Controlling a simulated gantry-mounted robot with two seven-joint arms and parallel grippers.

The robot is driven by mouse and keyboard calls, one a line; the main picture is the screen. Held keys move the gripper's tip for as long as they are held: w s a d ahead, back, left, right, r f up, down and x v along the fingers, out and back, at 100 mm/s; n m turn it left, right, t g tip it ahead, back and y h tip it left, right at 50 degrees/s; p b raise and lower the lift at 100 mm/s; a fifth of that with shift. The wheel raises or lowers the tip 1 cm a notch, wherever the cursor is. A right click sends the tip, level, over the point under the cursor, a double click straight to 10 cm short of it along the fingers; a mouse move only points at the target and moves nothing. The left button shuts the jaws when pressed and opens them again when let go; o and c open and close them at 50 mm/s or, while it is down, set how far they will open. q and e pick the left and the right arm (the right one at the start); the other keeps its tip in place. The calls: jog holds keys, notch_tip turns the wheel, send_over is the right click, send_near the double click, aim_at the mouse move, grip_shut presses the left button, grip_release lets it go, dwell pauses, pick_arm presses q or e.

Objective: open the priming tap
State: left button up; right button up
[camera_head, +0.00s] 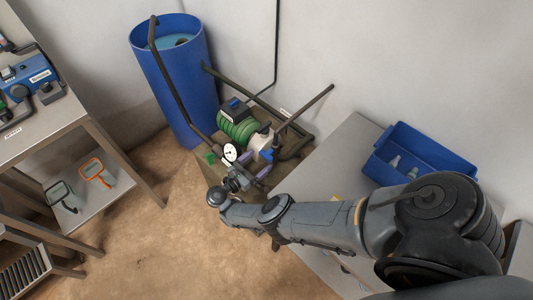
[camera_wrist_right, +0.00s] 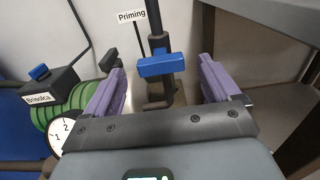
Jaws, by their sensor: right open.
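The priming tap has a blue bar handle (camera_wrist_right: 161,65) on a black upright pipe, below a white label reading "Priming" (camera_wrist_right: 131,17). In the right wrist view the handle lies crosswise to the pipe. My right gripper (camera_head: 255,165) is open, with its purple fingers on either side of the handle and a visible gap to each. The handle shows only as a small blue patch (camera_head: 266,155) in the head view, partly hidden by the gripper. I cannot tell how far the fingertips reach past it. My left gripper is not in view.
A pressure gauge (camera_head: 230,152), a green ribbed pump (camera_head: 238,128) and black pipes crowd the tap. A tall blue barrel (camera_head: 176,85) stands behind left. A grey bench with a blue bin (camera_head: 421,153) is at right. A shelved table (camera_head: 45,120) stands at left; the floor between is clear.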

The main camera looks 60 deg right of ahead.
aim_at(264, 157)
jog(key=shift+x, duration=2.45)
jog(key=c, duration=1)
jog(key=shift+o, duration=0.2)
